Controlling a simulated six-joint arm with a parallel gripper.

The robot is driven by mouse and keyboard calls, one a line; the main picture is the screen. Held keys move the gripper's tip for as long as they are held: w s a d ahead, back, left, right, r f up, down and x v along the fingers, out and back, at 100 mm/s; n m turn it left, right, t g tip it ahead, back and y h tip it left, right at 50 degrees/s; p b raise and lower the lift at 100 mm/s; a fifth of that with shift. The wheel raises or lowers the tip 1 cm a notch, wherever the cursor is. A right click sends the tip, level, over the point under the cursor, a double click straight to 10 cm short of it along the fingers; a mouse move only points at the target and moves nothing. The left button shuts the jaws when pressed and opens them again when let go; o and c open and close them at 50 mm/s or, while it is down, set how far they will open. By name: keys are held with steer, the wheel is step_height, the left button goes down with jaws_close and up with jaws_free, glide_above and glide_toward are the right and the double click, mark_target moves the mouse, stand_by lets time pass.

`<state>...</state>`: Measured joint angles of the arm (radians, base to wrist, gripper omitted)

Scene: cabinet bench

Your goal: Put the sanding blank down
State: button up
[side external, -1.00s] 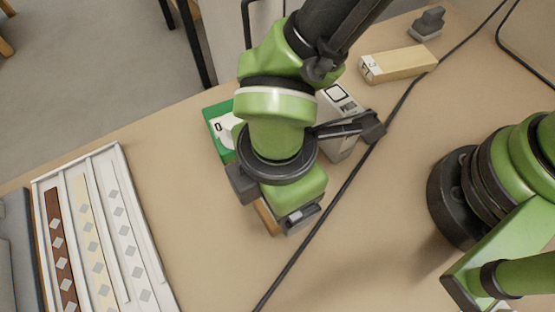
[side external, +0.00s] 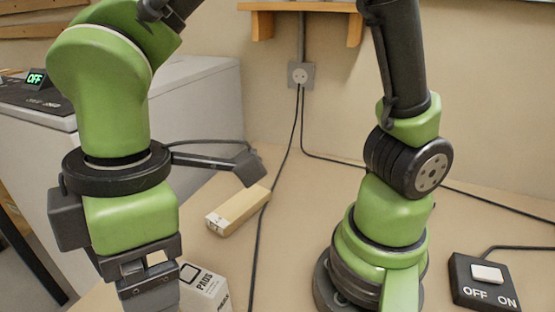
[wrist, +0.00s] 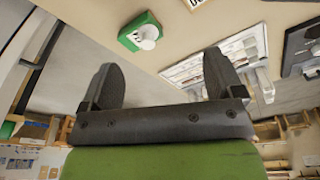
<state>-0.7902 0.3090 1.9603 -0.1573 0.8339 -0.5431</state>
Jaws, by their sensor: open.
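My gripper (side external: 150,285) is at the lower left of the side view, pointing down, its lower end cut off by the frame edge. In the wrist view my gripper (wrist: 161,70) has its two dark fingers wide apart, with no object visible between them. I cannot clearly identify the sanding blank in either current view. A small tan patch shows through a gap in the gripper in the side view, but I cannot tell whether it is the blank or the bench.
A white PADS box (side external: 205,290) stands close right of my gripper. A long pale labelled block (side external: 238,211) lies behind it, beside a cable. An OFF/ON switch box (side external: 484,283) is at right. The wrist view shows a green unit (wrist: 135,35) and a white tray (wrist: 185,72).

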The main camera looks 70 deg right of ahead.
steer(key=s+d+r+m+t, duration=0.3)
steer(key=d+r+m, duration=0.2)
steer(key=d+m, duration=0.3)
steer(key=s+d+r+m+t, duration=0.3)
steer(key=d+m, duration=0.5)
steer(key=d, duration=0.3)
steer(key=shift+r, duration=0.9)
steer(key=shift+s, duration=0.1)
